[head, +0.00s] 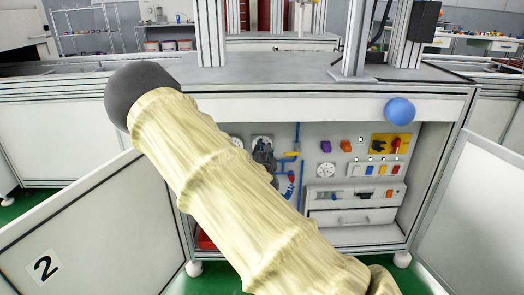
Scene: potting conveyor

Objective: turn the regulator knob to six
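The control panel (312,147) is inside the open cabinet, below the conveyor top. A round white dial (326,171) sits at the panel's middle; its markings are too small to read. Another round dial on a pale square plate (262,141) is further left, partly covered. I cannot tell which of these is the regulator knob, and no number can be read. My gripper (264,158) is the dark shape in front of the panel's left part, close to the plate. My beige-sleeved arm hides part of it, so its fingers and any contact cannot be made out.
Blue piping (297,145) runs beside my gripper. A yellow plate with a red switch (396,145) and coloured buttons are at right. A drawer unit (352,201) stands below. A blue ball (399,111) is at the upper right.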

